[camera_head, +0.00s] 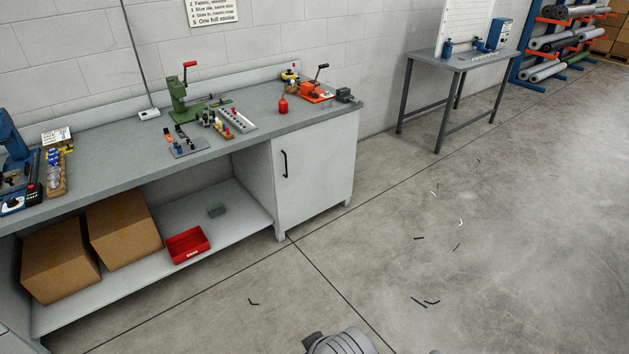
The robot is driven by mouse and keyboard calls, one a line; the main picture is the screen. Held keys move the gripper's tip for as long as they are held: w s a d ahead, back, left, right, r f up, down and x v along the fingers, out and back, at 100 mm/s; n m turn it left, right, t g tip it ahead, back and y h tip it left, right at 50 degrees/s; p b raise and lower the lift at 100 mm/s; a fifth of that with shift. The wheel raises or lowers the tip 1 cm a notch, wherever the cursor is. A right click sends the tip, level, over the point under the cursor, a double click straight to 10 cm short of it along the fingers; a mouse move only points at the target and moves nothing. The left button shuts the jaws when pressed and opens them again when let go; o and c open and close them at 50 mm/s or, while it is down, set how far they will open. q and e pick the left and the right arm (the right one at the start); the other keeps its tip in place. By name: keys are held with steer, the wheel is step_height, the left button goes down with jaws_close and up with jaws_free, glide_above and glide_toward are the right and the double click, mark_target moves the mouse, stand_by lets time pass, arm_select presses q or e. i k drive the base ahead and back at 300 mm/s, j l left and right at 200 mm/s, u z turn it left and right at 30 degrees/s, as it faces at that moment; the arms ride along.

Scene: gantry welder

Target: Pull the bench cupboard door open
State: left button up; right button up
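The bench cupboard door (316,168) is a light grey panel at the right end of the workbench. It appears shut, flush with the cupboard front. A black vertical bar handle (284,164) is fixed near its left edge. Neither of my grippers shows in the head view. A grey rounded part at the bottom edge, right of centre, looks like part of my own body.
The workbench top (110,165) carries a green press (182,100), an orange tool (315,91) and small parts. Cardboard boxes (122,228) and a red bin (188,244) sit on its lower shelf. A side table (462,62) stands behind right. Floor before the door is mostly clear.

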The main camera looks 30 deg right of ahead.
mark_target(313, 166)
steer(key=i+l, duration=0.35)
steer(key=i, duration=0.15)
steer(key=i+l, duration=0.3)
steer(key=i, duration=0.15)
steer(key=i+l, duration=0.35)
steer(key=i, duration=0.15)
steer(key=i+l, duration=0.3)
steer(key=i, duration=0.15)
steer(key=i+l, duration=0.35)
steer(key=i, duration=0.15)
